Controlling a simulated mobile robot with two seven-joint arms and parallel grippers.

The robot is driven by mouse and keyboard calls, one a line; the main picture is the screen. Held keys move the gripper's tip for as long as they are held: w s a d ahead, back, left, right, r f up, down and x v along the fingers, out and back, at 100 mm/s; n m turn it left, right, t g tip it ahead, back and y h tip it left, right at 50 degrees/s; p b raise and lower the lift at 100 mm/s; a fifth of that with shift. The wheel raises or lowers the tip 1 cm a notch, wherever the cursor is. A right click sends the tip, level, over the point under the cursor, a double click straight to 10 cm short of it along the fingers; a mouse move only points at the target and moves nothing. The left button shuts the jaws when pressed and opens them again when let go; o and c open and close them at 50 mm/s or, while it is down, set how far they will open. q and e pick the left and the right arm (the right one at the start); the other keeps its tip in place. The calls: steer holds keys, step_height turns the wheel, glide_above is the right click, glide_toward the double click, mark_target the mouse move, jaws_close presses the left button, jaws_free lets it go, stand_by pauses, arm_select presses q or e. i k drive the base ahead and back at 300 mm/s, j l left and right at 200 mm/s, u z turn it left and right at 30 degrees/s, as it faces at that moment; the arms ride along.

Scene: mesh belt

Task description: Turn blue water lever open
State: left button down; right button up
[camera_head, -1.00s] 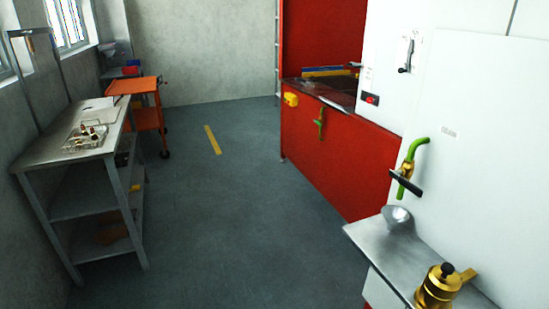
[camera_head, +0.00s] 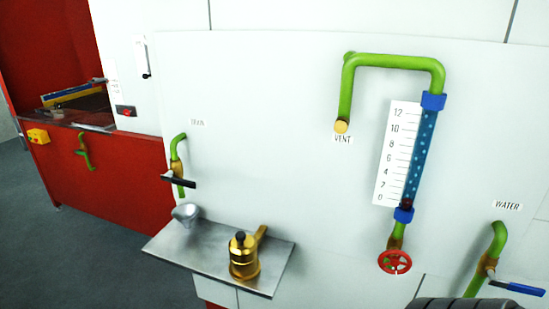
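The blue water lever (camera_head: 520,287) is at the lower right of the head view, on a brass valve (camera_head: 484,266) in a green pipe (camera_head: 498,240). A WATER label (camera_head: 507,205) is on the panel above it. The lever points right and slightly down, across the line of the pipe.
A red handwheel (camera_head: 395,262) sits below a blue gauge tube (camera_head: 421,150) left of the lever. A dark-handled drain valve (camera_head: 178,180) is further left. A metal shelf (camera_head: 205,262) juts from the panel with a brass pot (camera_head: 244,258) and funnel (camera_head: 186,213). A dark ribbed shape (camera_head: 465,303) fills the bottom edge.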

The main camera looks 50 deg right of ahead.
mark_target(527, 289)
steer(key=z, duration=3.25)
